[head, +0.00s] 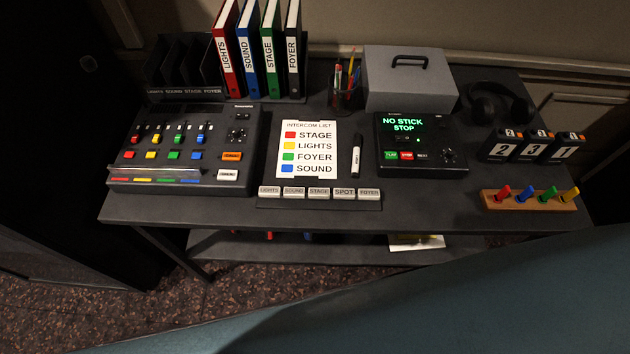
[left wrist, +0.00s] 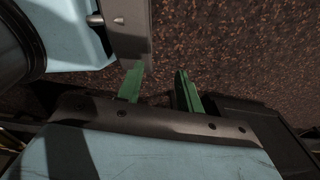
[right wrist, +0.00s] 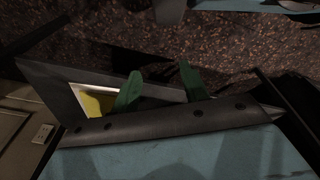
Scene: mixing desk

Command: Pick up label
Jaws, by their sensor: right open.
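My right gripper (right wrist: 159,84) is open and empty, also away from the labels. Neither gripper shows in the head view.
A mixer (head: 185,150) with coloured faders is at left, and a black marker (head: 356,160) lies beside the card. A lit control box (head: 420,145), flip counters (head: 534,146) and a wooden peg rack (head: 529,200) are at right. Upright binders (head: 250,50) and a grey case (head: 408,80) stand behind.

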